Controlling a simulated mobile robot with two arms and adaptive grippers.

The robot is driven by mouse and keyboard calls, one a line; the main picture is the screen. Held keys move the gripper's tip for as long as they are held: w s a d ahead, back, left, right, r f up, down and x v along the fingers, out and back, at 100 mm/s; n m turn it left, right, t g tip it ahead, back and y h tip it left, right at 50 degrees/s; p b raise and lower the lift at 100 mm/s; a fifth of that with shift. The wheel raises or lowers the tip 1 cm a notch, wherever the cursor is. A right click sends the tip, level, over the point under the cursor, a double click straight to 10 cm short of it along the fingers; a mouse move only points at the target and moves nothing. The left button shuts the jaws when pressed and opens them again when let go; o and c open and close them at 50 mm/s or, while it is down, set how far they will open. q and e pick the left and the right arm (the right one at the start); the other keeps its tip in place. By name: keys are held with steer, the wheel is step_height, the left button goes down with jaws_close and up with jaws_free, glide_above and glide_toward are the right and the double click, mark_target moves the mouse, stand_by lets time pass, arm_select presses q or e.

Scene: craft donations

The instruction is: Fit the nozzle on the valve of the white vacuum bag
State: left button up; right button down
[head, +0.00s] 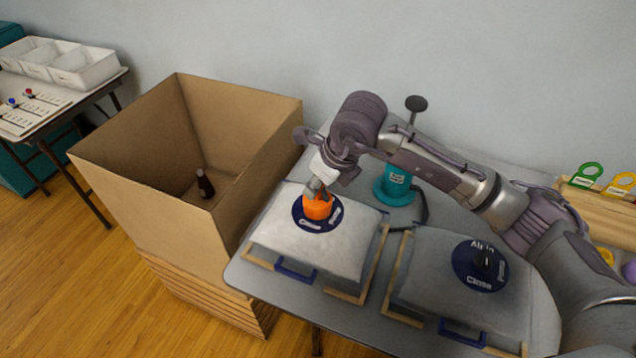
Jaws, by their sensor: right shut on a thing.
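The white vacuum bag (278,239) lies in a wooden frame on the grey table, with a round dark blue label (334,215) on its top. My right gripper (316,186) points down over this label and is shut on the orange nozzle (318,207). The nozzle is at the label and covers the valve, so I cannot tell whether it is seated or just above. A teal pump (397,184) with a black handle stands behind the bags, with a dark hose beside it. My left gripper is not in view.
A dark grey bag (425,266) with a blue label and black valve (486,262) lies in a second frame at right. A tall open cardboard box (185,240), holding a dark bottle-like item (205,184), stands left of the table. White trays (85,70) sit far left.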

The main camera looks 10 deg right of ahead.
steer(key=c, duration=0.8)
jaws_free()
steer(key=shift+c, duration=0.2)
steer(key=v, duration=1.2)
